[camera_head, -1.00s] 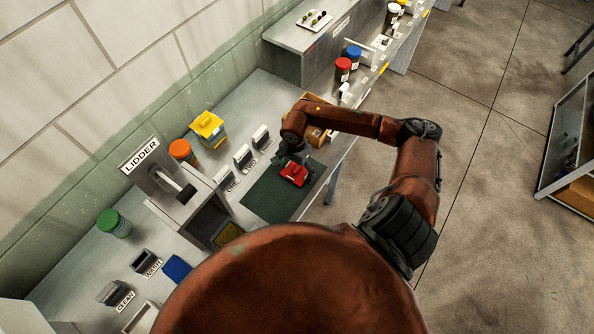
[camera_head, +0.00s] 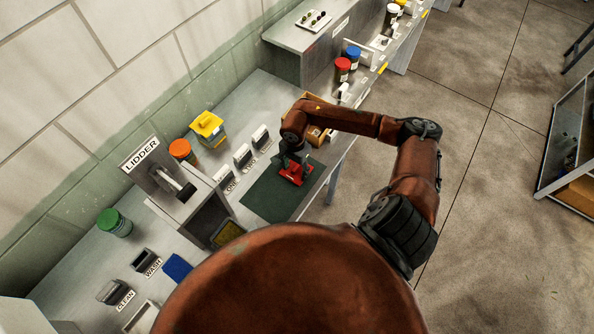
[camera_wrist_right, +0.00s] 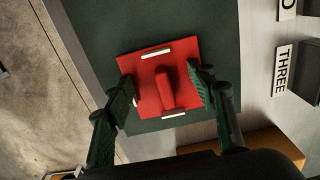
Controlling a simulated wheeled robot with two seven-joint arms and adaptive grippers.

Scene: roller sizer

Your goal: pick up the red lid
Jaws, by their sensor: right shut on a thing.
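The red lid (camera_head: 299,179) is over the dark green mat (camera_head: 262,196) on the bench. My right gripper (camera_head: 294,163) reaches down onto the lid. Its two fingers (camera_wrist_right: 161,84) are on opposite sides of the handle and it is shut on the lid. I cannot tell whether the lid still touches the mat. My left gripper is not in view.
The lidder machine (camera_head: 172,182) stands left of the mat. Labelled grey blocks (camera_head: 243,157) line the mat's wall side. A yellow-lidded container (camera_head: 208,128) and an orange-lidded jar (camera_head: 182,151) are behind. A cardboard box (camera_head: 318,133) is close beyond my gripper. Bare mat lies left of the lid.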

